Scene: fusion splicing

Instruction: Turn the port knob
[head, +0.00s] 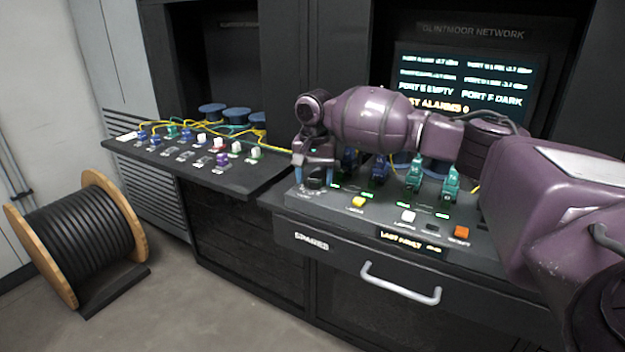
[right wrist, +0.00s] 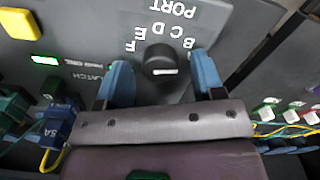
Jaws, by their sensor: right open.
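The port knob (right wrist: 161,62) is a round black knob with a pale pointer mark, set in a grey panel with the letters B to F and the word PORT printed around it. In the head view the knob (head: 314,183) is at the panel's left end, partly hidden by my gripper. My right gripper (right wrist: 161,80) is open, with one blue finger on each side of the knob and a visible gap on both sides. In the head view my right gripper (head: 314,178) points down at the knob. My left gripper is not in view.
A yellow button (head: 358,202), a white button (head: 408,216) and an orange button (head: 461,232) sit on the panel. Green connectors (head: 415,175) stand behind them. A shelf with several plugs (head: 222,160) is at left. A drawer handle (head: 400,288) juts out below.

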